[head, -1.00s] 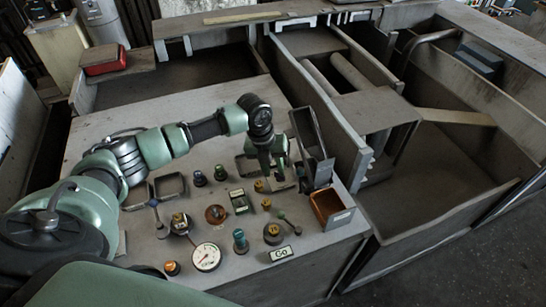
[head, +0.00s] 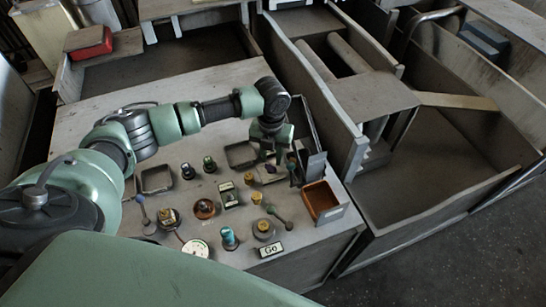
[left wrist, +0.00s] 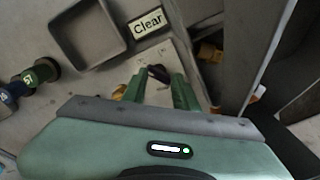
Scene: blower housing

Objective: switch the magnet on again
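My left gripper (head: 272,156) points down over a pale plate (head: 270,176) at the right of the grey console. In the left wrist view its two green fingers (left wrist: 160,92) are apart. A small black lever or knob (left wrist: 158,73) on the pale plate shows just beyond and between the fingertips; I cannot tell if they touch it. No label in view names the magnet, so I cannot tell which control is its switch. My right gripper is not in view.
Several coloured knobs and buttons stand around, such as a teal knob (head: 229,238) and a yellow one (head: 257,197). A gauge (head: 196,248), a "Go" label (head: 271,250), an orange-lined tray (head: 322,200) and a square empty tray (left wrist: 88,32) are on the console. Dark bins lie right.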

